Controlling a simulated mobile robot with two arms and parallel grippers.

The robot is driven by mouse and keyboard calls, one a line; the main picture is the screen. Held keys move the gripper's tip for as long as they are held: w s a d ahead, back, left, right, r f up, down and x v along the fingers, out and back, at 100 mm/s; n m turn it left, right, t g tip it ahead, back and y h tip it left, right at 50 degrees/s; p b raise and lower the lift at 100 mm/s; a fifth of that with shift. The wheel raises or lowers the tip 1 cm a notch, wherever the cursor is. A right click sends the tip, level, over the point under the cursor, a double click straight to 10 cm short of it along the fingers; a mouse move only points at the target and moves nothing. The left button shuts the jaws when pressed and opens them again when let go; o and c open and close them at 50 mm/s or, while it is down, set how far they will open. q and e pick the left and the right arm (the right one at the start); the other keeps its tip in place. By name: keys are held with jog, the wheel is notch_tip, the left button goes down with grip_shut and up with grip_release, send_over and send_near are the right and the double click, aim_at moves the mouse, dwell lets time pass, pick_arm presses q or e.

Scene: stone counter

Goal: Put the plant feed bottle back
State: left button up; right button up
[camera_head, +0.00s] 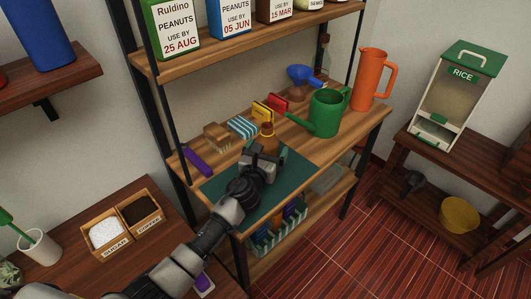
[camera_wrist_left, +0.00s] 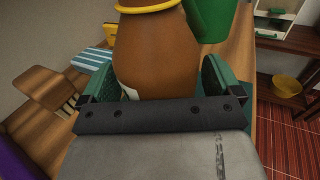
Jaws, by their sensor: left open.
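A brown bottle (camera_head: 267,136) with a yellow ring stands on the wooden shelf, just beyond the green mat; I take it to be the plant feed bottle. In the left wrist view the brown bottle (camera_wrist_left: 155,50) fills the middle, with only a pale edge of a label showing. My left gripper (camera_head: 264,156) is at the near side of the bottle, fingers open. In the wrist view its green finger pads (camera_wrist_left: 155,80) stand on either side of the bottle's body, with gaps visible. The bottle's base is hidden by the gripper. My right gripper is not in view.
A green watering can (camera_head: 326,113) stands close right of the bottle, with an orange jug (camera_head: 371,80) beyond. The green mat (camera_head: 222,183) lies under my arm.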

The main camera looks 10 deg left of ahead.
pick_arm(q)
jog(key=s, duration=0.4)
jog(key=s+a, duration=0.1)
jog(key=s, duration=0.7)
jog(key=shift+a+r, duration=0.1)
jog(key=shift+a, duration=0.25)
